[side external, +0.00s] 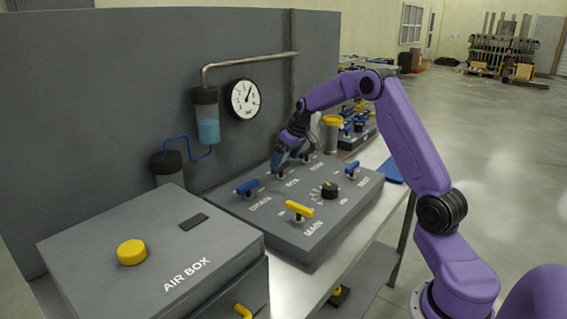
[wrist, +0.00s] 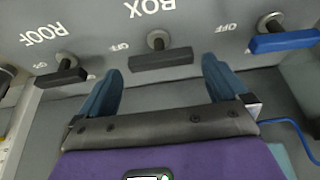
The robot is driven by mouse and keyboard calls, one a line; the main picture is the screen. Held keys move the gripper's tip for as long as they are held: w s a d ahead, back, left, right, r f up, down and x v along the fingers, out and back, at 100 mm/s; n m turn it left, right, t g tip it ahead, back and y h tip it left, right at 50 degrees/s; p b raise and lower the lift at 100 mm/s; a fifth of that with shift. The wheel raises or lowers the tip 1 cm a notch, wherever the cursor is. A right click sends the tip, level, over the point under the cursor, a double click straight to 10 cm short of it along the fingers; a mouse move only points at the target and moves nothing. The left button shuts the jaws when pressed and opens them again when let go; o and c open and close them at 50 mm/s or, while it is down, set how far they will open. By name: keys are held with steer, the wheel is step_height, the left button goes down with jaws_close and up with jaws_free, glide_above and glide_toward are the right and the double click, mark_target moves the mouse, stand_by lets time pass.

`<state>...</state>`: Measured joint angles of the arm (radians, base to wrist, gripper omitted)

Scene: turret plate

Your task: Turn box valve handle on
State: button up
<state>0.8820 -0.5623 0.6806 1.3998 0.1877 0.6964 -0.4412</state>
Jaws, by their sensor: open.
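The box valve handle (wrist: 161,60) is a dark bar on a round metal stem, below the upside-down "BOX" label in the wrist view. The bar lies nearly level across that picture, with an "OFF" mark beside the stem. My gripper (wrist: 162,72) is open, its two blue fingers on either side of the bar with gaps at both ends. I see no contact. In the side view my gripper (side external: 283,155) points down at the back of the grey valve panel (side external: 262,222) and largely hides the box handle.
A dark roof handle (wrist: 62,75) and a blue drain handle (wrist: 284,41) flank the box handle. The panel also bears a yellow main handle (side external: 299,209), a black knob (side external: 329,188) and another blue handle (side external: 352,167). The air box (side external: 160,260) stands in front left.

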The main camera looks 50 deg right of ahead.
mark_target(281, 171)
steer(key=shift+x, duration=1.25)
steer(key=c, duration=0.8)
steer(key=shift+o, duration=0.2)
